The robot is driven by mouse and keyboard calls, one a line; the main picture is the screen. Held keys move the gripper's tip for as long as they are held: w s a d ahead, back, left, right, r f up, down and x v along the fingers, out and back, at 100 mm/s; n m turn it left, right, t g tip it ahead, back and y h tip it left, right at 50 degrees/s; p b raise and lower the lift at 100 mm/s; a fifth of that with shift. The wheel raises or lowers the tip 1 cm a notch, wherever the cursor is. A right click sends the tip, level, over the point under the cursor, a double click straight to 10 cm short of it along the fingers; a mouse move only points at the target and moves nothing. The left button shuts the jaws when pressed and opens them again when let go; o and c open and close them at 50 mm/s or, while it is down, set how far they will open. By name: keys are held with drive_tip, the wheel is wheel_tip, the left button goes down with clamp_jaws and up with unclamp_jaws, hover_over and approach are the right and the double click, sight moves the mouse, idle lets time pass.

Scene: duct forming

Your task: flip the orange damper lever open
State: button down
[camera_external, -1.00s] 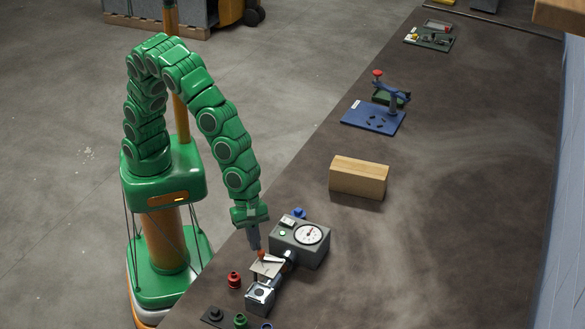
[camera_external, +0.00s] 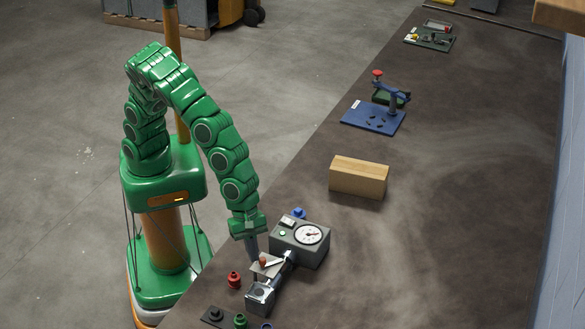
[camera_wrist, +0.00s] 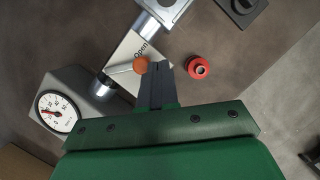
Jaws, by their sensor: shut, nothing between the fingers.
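The damper lever is a thin pale arm ending in an orange knob (camera_wrist: 141,64); the knob also shows in the external view (camera_external: 263,259). It lies over a pale plate (camera_wrist: 127,49) on the grey duct, and the knob is right by the printed word "Open". My gripper (camera_wrist: 161,66) is shut and empty, its fingers just beside the knob; I cannot tell whether they touch it. In the external view my gripper (camera_external: 255,272) points down at the plate's left side, its tips partly hidden.
A grey gauge box (camera_external: 300,243) joins the duct's far end. A red part (camera_external: 234,280) stands left of the duct, with a green part (camera_external: 240,321) and a dark base (camera_external: 216,315) near the front. A wooden block (camera_external: 358,177) lies farther back. The bench at right is clear.

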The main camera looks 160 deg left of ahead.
drive_tip(key=shift+w, duration=0.7)
drive_tip(key=shift+s+a, duration=0.1)
drive_tip(key=shift+a, duration=0.1)
idle(0.9)
